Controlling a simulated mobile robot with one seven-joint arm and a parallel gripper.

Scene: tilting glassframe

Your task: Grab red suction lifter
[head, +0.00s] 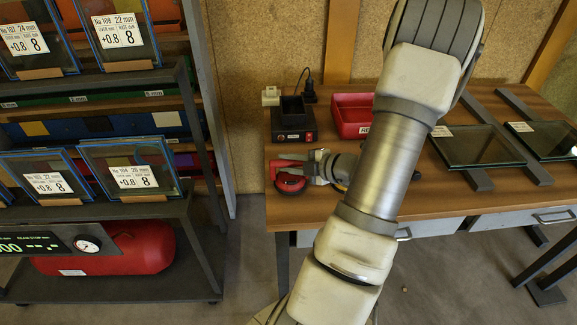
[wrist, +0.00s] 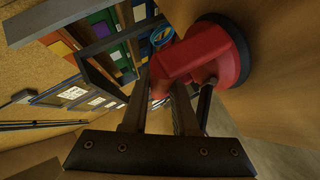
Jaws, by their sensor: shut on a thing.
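The red suction lifter (head: 290,182) is at the left front edge of the wooden table in the head view. In the wrist view the red suction lifter (wrist: 205,60) shows a red body with a dark round pad rim towards the wooden top. My gripper (head: 322,167) reaches it from the right, low over the table. In the wrist view my gripper (wrist: 163,88) is shut on the lifter's red body, between its two dark fingers. The pad's underside is hidden, so I cannot tell whether it touches the table.
A black box with a red switch (head: 293,122) and a red bin (head: 352,113) stand behind on the table (head: 452,203). Glass panes (head: 478,146) lie on dark bars at the right. A rack with labelled glass panes (head: 122,180) stands close on the left.

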